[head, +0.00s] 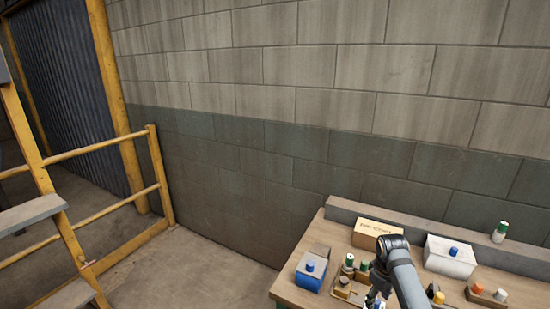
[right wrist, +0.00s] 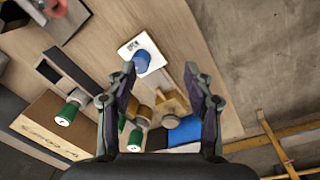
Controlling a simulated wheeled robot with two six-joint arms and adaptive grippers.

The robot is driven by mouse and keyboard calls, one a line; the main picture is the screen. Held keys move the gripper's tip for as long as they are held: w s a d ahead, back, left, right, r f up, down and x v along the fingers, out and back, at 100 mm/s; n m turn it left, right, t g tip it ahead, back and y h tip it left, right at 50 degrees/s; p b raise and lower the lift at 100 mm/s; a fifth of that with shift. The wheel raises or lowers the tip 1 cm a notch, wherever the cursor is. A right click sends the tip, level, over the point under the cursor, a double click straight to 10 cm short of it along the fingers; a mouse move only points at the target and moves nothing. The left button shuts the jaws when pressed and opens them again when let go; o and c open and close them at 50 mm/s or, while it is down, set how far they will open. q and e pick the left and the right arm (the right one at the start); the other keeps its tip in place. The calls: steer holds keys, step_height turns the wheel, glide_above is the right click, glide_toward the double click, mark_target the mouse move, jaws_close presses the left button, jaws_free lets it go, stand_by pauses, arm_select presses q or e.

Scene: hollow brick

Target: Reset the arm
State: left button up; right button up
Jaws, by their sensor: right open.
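My right arm reaches over the wooden workbench (head: 283,291) from the lower right in the head view. Its gripper (head: 374,299) is low at the bench's front, partly cut off by the frame edge. In the right wrist view the two fingers of the right gripper (right wrist: 158,74) are spread apart with nothing held between them. Beyond the fingers are a blue-capped item (right wrist: 142,61) on a white piece and a wooden holder (right wrist: 172,104). I cannot tell how far below the fingertips these are. My left gripper is not in view.
A green-capped bottle (head: 500,232) stands on the back ledge. Yellow railings (head: 110,202) stand left; the floor between is clear.

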steer(key=shift+t, duration=0.3)
steer(key=s+a+f, duration=0.1)
steer(key=s+f, duration=0.1)
steer(key=s, duration=0.1)
steer(key=s+a+f, duration=0.1)
steer(key=s, duration=0.1)
steer(key=shift+a+f, duration=0.2)
steer(key=shift+a, duration=0.15)
steer(key=s+a+r+m+t, duration=0.15)
steer(key=s+a, duration=0.25)
steer(key=s, duration=0.6)
steer(key=s+a+r+m+t, duration=0.1)
steer(key=s+a+r+m, duration=0.15)
steer(key=s, duration=0.75)
step_height(320, 180, down, 27)
steer(key=s+d+g, duration=0.2)
steer(key=s, duration=0.1)
steer(key=s+f, duration=1.6)
steer(key=s, duration=0.1)
steer(key=shift+s+d, duration=0.35)
steer(key=shift+d, duration=0.1)
steer(key=shift+g, duration=0.25)
steer(key=shift+c, duration=0.4)
